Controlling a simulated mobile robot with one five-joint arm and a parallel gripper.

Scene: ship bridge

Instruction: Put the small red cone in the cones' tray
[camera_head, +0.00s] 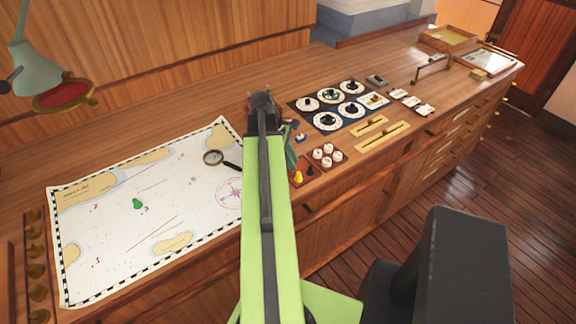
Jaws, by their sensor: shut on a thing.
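My gripper (262,103) is at the far end of my green arm, over the counter past the chart's right edge. It is seen from behind and is shut. A trace of red shows at its left side, which fits the small red cone (248,97); the rest is hidden by the gripper. The cones' tray (318,176) is a low reddish-brown tray right of my arm, with a yellow cone (298,177) and a dark cone (310,171) in it. My arm may hide its left part.
White round pieces (327,155) stand just behind the cones. A chart (100,235) with a magnifier (213,157) and a green piece (137,204) lies left. Dials (328,121) and brass rulers (382,136) lie right. A lamp (40,80) overhangs the left.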

